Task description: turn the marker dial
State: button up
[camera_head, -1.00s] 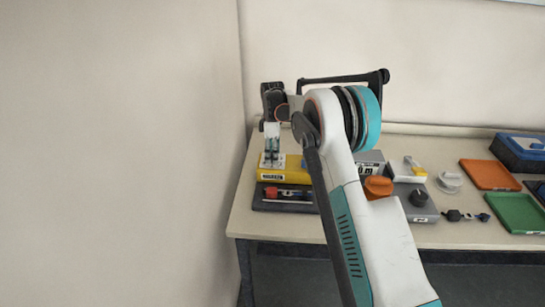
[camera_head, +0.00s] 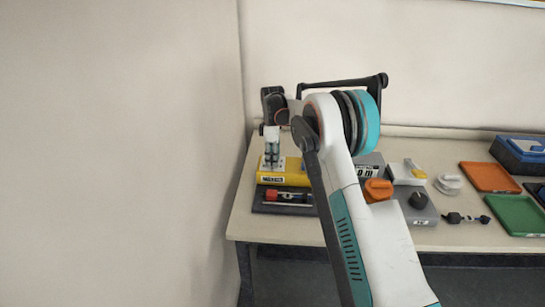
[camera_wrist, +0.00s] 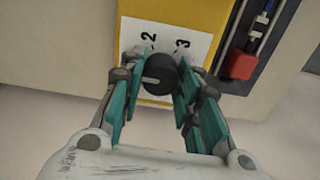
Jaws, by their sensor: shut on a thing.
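The marker dial (camera_wrist: 159,74) is a round black knob with a pale pointer line, on a white label with printed numbers, of which 2 and 3 show, on a yellow block (camera_wrist: 132,28). In the wrist view my gripper (camera_wrist: 158,80) has its teal fingers on either side of the dial, shut on it. In the head view the yellow block (camera_head: 271,178) stands at the table's left end, with my gripper (camera_head: 271,165) over it. The dial is hidden there by the fingers.
A grey box with a black knob (camera_head: 418,200), an orange tray (camera_head: 489,177) and a green tray (camera_head: 516,214) stand to the right. The wall is close on the left.

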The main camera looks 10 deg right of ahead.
jog(key=m+p, duration=0.1)
jog(key=m, duration=0.4)
jog(key=m+p, duration=0.1)
jog(key=m, duration=0.5)
dwell(0.3)
jog(key=shift+w, duration=0.1)
dwell(0.4)
jog(key=o, duration=1.1)
jog(key=shift+c, duration=0.2)
jog(key=shift+r, duration=0.1)
notch_tip(320, 180, up, 12)
